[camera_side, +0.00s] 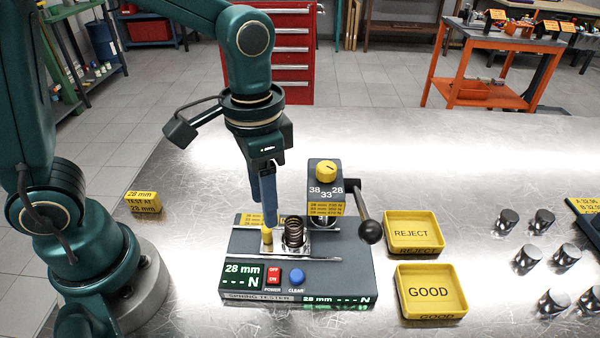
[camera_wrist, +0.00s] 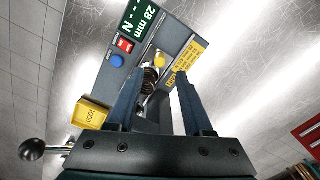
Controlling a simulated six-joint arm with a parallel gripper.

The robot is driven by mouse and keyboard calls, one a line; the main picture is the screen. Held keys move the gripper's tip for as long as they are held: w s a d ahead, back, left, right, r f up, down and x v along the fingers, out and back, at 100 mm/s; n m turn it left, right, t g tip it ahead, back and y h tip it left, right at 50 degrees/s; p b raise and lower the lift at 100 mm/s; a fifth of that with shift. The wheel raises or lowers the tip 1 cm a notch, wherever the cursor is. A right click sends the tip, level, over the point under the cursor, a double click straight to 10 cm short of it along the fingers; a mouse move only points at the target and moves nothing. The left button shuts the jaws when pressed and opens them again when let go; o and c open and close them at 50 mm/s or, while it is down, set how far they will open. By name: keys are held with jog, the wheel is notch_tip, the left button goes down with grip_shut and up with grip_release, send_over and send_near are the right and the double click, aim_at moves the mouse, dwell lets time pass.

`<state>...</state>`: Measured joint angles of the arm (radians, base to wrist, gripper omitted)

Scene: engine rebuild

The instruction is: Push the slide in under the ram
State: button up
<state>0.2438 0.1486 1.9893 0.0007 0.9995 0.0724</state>
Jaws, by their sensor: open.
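The spring tester (camera_side: 345,277) is a dark grey box on the metal bench. Its bright metal slide (camera_side: 280,249) lies between two rails, with a yellow knob (camera_side: 267,239) at its left end. A dark coil spring (camera_side: 293,231) stands upright on the slide, left of the ram head (camera_side: 325,178). In the wrist view, the knob (camera_wrist: 160,60) and spring (camera_wrist: 150,79) show between the spread fingers (camera_wrist: 159,76).
A lever with a black ball (camera_side: 369,231) sticks out at the ram head's right. The yellow REJECT tray (camera_side: 414,251) and GOOD tray (camera_side: 432,316) stand right of the tester. Several metal cylinders stand farther right. A yellow block (camera_side: 143,203) lies at left.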

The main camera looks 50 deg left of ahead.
grip_shut()
jog(key=n, duration=0.2)
jog(key=s+n, duration=0.1)
jog(key=n, duration=0.1)
jog(key=shift+s+d+g, duration=0.1)
jog(key=shift+s+g, duration=0.05)
jog(key=shift+g, duration=0.15)
jog(key=s+a+r+n+t+h, duration=0.15)
jog(key=a+n, duration=0.35)
jog(key=n, duration=0.6)
jog(key=a+r+n+h, duration=0.1)
jog(key=a+r+n, duration=0.25)
jog(key=n, duration=0.65)
jog(key=x, duration=1)
jog(key=shift+s+a+f, duration=0.15)
jog(key=shift+s+f, duration=0.1)
jog(key=shift+f, duration=0.1)
jog(key=shift+w+d+r, duration=0.1)
jog(key=shift+w+d, duration=0.1)
jog(key=shift+d, duration=0.3)
jog(key=shift+w+d+r, duration=0.1)
jog(key=shift+w+d, duration=0.1)
jog(key=shift+d, duration=0.25)
jog(key=shift+w+d, duration=0.35)
jog(key=shift+d, duration=0.55)
